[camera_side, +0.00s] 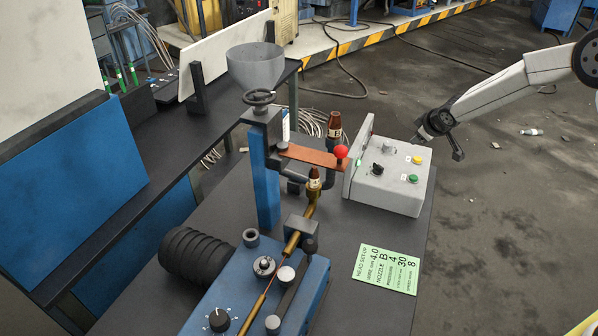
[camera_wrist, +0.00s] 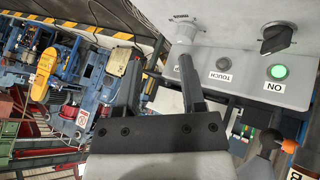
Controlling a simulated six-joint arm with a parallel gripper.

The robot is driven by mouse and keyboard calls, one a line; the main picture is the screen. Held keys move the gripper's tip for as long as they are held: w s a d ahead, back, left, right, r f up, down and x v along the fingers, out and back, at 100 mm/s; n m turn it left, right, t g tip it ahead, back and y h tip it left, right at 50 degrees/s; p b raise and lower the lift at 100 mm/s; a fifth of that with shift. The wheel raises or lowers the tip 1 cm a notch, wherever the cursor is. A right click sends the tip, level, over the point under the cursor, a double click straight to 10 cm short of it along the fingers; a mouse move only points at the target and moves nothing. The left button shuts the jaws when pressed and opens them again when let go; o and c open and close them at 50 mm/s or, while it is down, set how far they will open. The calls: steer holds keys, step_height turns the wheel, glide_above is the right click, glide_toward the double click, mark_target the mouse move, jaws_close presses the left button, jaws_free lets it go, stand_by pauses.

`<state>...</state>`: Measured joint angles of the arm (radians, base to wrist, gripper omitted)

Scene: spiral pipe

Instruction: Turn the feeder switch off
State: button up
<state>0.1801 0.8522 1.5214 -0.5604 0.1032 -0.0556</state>
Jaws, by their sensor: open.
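In the side view, a grey control box (camera_side: 390,190) stands on the dark table. In the wrist view, a light grey panel has a black rotary switch (camera_wrist: 278,38), a lit green button (camera_wrist: 278,72) labelled ON and a label reading TOUCH. I cannot tell which control is the feeder switch. My gripper (camera_side: 442,138) is beside the box's far right edge. In the wrist view my gripper (camera_wrist: 160,62) has its fingers apart, with nothing held between them.
A red ball-tipped lever (camera_side: 341,152) and brown-topped fittings (camera_side: 334,124) stand left of the box. A grey funnel (camera_side: 256,66) rises above a blue column. A green setup card (camera_side: 386,269) lies on the table in front. The floor to the right is mostly open.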

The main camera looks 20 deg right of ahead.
mark_target(380, 166)
steer(key=s+a+m+g+y, duration=0.2)
steer(key=a+g, duration=0.1)
steer(key=a, duration=0.8)
steer(key=shift+s+r+m+y, duration=0.2)
steer(key=shift+s+m+y, duration=0.2)
steer(key=shift+f, duration=0.15)
steer(key=shift+x, duration=3.8)
steer(key=shift+d, duration=0.1)
jaws_close()
